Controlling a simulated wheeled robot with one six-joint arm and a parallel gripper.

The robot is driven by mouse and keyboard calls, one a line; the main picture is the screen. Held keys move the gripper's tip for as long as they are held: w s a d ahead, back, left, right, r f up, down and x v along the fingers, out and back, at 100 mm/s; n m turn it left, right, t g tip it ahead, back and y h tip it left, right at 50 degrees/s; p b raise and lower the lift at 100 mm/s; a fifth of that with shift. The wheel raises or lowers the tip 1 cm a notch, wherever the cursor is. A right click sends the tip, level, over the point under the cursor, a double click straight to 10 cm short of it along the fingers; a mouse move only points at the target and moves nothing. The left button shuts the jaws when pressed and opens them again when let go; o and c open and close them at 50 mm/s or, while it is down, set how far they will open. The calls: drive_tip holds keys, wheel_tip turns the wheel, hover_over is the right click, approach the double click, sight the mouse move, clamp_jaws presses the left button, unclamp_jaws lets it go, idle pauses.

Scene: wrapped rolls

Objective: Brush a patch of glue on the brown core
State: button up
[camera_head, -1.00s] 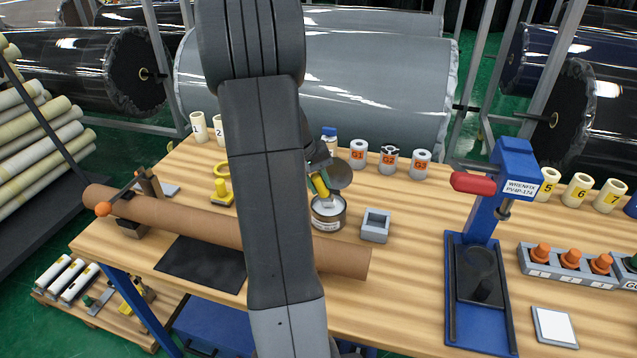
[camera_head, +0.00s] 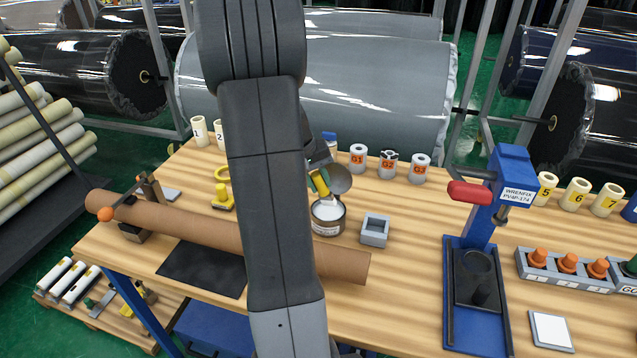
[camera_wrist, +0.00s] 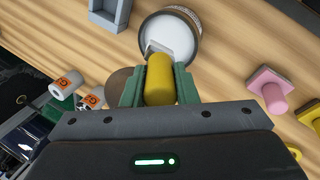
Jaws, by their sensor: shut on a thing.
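The brown core (camera_head: 190,225) lies across the left half of the wooden table, partly hidden behind my arm. An open glue can (camera_head: 328,219) with white glue stands just behind its right part. My gripper (camera_head: 319,184) is over the can, shut on a yellow-handled brush. In the wrist view, the brush (camera_wrist: 160,78) sits between the green fingers of my gripper (camera_wrist: 160,88), and its end meets the white glue in the can (camera_wrist: 172,36). How deep the bristles are is hidden. No glue patch shows on the visible part of the core.
A small grey open box (camera_head: 375,230) stands right of the can. A blue press (camera_head: 478,260) stands further right. Grey rolls marked G1 to G3 (camera_head: 388,164) line the back. A black mat (camera_head: 203,269) lies in front of the core. A yellow stand (camera_head: 222,197) is behind it.

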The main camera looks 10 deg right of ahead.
sight(318, 173)
drive_tip(key=shift+r+p, duration=1.4)
drive_tip(key=shift+r, duration=0.95)
drive_tip(key=shift+f, duration=0.1)
